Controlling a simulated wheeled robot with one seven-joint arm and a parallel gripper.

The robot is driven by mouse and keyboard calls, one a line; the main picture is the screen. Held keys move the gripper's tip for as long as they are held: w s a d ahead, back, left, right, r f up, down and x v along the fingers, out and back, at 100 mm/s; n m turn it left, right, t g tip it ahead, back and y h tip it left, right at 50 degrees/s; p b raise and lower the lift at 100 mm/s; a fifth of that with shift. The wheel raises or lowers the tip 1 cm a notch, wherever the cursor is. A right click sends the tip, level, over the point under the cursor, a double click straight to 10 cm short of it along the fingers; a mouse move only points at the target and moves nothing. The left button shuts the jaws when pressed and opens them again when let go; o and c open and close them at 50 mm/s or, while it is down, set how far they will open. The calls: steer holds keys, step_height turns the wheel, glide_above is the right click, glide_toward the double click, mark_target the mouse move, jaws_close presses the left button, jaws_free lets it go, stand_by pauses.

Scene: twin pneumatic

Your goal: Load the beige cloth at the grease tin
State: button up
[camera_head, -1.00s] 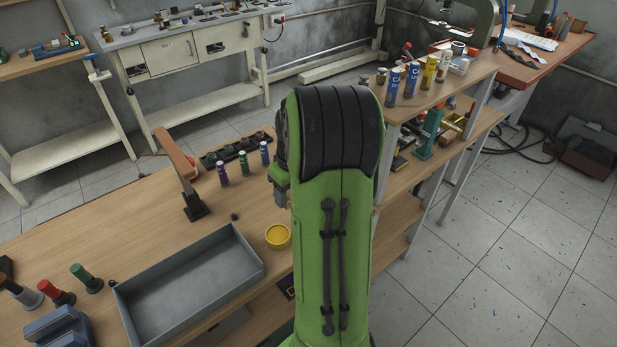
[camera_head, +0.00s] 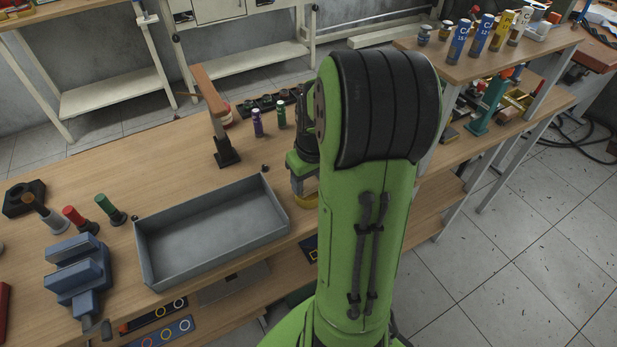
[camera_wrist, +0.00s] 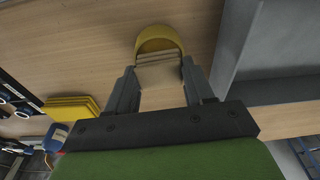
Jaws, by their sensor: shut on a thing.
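The yellow round grease tin (camera_head: 306,201) stands on the bench just right of the grey tray, partly hidden by my gripper in the head view. In the wrist view the tin (camera_wrist: 158,38) lies just beyond my fingertips. My gripper (camera_head: 303,183) points down at the tin. In the wrist view my gripper (camera_wrist: 160,74) is shut on the folded beige cloth (camera_wrist: 160,73), which spans the space between the fingers. The cloth's far edge overlaps the tin in that view; I cannot tell whether they touch. The cloth is not discernible in the head view.
The shallow grey tray (camera_head: 212,262) sits close left of the tin, and its wall (camera_wrist: 232,45) shows beside my right finger. A wooden-armed stand (camera_head: 220,130) and small bottles (camera_head: 257,122) stand behind. A blue vise (camera_head: 78,270) is at the left. The bench front edge is near.

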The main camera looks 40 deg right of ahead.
mark_target(309, 182)
steer(key=shift+f+b, duration=0.45)
steer(key=shift+f, duration=0.1)
stand_by(1.7)
step_height(309, 182, up, 7)
steer(key=p, duration=0.6)
steer(key=shift+r, duration=0.15)
stand_by(0.7)
